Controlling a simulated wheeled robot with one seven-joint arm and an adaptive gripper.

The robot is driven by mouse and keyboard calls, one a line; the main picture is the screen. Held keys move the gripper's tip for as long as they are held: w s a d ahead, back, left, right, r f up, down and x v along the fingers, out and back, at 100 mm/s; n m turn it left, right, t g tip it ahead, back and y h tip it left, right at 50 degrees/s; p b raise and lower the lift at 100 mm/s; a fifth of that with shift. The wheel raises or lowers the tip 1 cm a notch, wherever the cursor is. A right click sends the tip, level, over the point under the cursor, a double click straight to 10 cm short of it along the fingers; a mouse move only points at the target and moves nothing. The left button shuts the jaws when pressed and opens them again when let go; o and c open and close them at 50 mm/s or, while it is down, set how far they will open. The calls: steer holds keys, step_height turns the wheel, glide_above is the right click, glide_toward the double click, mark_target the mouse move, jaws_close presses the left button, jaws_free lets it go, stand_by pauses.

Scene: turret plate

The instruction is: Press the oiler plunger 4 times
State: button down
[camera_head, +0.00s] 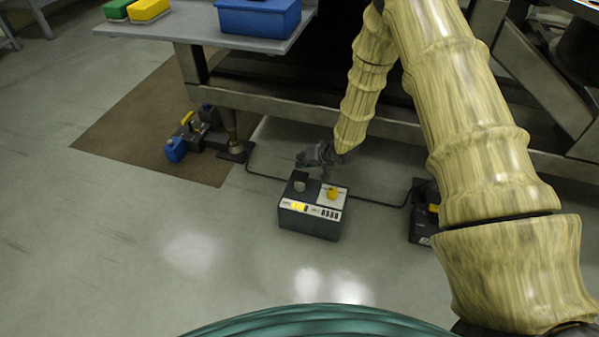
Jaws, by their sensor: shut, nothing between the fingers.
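Which one is the plunger I cannot tell for sure. Small yellow marks show on the front left label, and dark squares on the right one. My gripper (325,174) is shut and empty, just behind and above the box, close over the yellow knob. Whether it touches the knob is unclear.
A dark hose (264,175) runs behind the box to a black unit (424,222) at right, partly hidden by my arm. Blue and yellow parts (186,142) lie on a brown mat (130,125). A heavy bench frame (290,105) stands behind. Floor left of the box is clear.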

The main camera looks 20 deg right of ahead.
mark_target(302, 173)
steer(key=shift+r+p, duration=1.25)
steer(key=shift+r, duration=0.35)
steer(key=shift+f, duration=0.1)
stand_by(0.6)
steer(key=s+a+f+g+h, duration=0.1)
steer(key=s+f, duration=0.3)
steer(key=s, duration=0.5)
steer(key=s+a+f+g, duration=0.1)
steer(key=s+f+g, duration=0.15)
steer(key=s, duration=0.55)
steer(key=s+a+f+h, duration=0.1)
steer(key=s+f, duration=0.3)
steer(key=s, duration=0.5)
steer(key=s+d+n+g+h, duration=0.2)
steer(key=s+g, duration=0.2)
steer(key=s, duration=1.9)
steer(key=shift+h, duration=0.4)
steer(key=shift+w+a, duration=0.1)
